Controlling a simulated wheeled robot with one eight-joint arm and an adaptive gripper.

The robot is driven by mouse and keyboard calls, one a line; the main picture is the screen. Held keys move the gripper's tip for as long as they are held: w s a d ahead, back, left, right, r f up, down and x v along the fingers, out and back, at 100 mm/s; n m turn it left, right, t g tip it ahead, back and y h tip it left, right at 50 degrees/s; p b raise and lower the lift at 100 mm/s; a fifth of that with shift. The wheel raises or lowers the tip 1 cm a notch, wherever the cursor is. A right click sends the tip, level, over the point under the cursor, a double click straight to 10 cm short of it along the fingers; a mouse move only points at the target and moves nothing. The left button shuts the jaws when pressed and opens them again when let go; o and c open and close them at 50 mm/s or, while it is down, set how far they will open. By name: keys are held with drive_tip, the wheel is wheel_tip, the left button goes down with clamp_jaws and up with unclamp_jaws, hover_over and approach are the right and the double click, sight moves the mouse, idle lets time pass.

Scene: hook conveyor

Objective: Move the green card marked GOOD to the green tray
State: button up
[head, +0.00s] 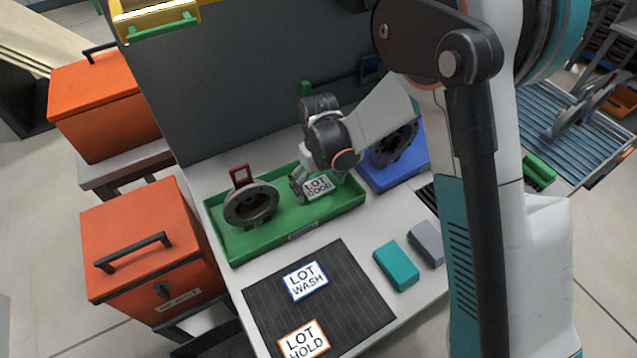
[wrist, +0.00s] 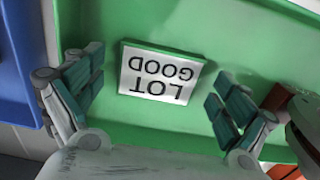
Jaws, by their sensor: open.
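The green-edged card marked LOT GOOD (head: 317,186) lies in the green tray (head: 225,249), right of the round metal part. In the wrist view the card (wrist: 160,76) lies flat on the green tray floor (wrist: 150,25), its text upside down. My gripper (head: 318,188) is over the tray at the card. In the wrist view my gripper (wrist: 155,95) is open, with one finger on each side of the card and a gap between each finger and the card.
A round metal part (head: 250,206) stands in the tray's left half. A blue tray (head: 405,178) with a dark part is to the right. A dark mat (head: 340,305) in front holds the LOT WASH card (head: 305,281) and LOT HOLD card (head: 303,340). A teal block (head: 396,265) lies beside it.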

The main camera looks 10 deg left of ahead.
sight(319, 188)
wheel_tip(319, 188, up, 12)
drive_tip(key=p, duration=0.3)
idle(0.5)
